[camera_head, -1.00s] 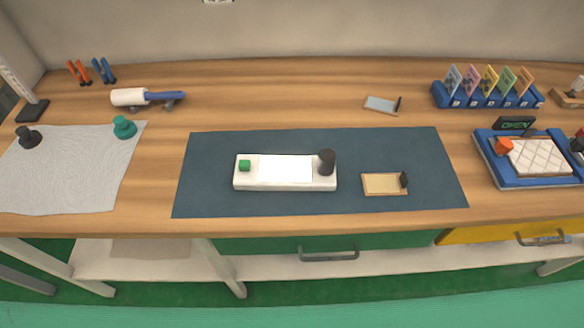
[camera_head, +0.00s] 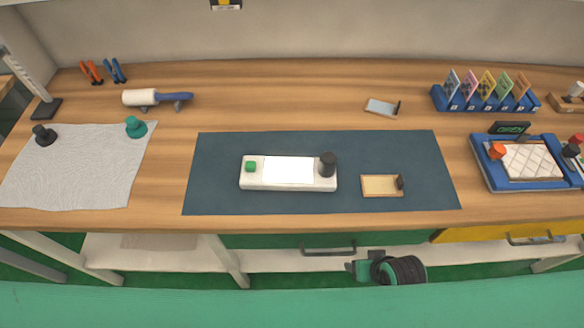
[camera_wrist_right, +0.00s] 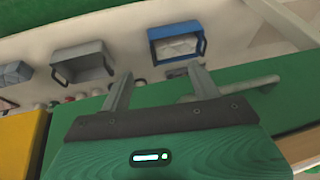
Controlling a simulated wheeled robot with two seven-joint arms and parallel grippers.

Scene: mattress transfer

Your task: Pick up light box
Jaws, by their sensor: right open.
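The light box is likely the low white box (camera_head: 289,184) on the dark blue mat (camera_head: 225,180), with a bright white top panel, a green button at its left end and a black knob at its right end. It lies flat and is untouched. My right gripper (camera_head: 357,269) is below and in front of the bench edge, well apart from the box. In the right wrist view its two fingers (camera_wrist_right: 161,88) are spread with nothing held between them. The light box does not show in that view. My left gripper is not in view.
A small framed board (camera_head: 381,186) lies on the mat right of the box. A blue tray (camera_head: 485,179) stands at right, a grey cloth (camera_head: 75,170) at left. The wrist view shows a green drawer handle (camera_wrist_right: 245,87), a grey bin (camera_wrist_right: 82,62) and a blue bin (camera_wrist_right: 176,32).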

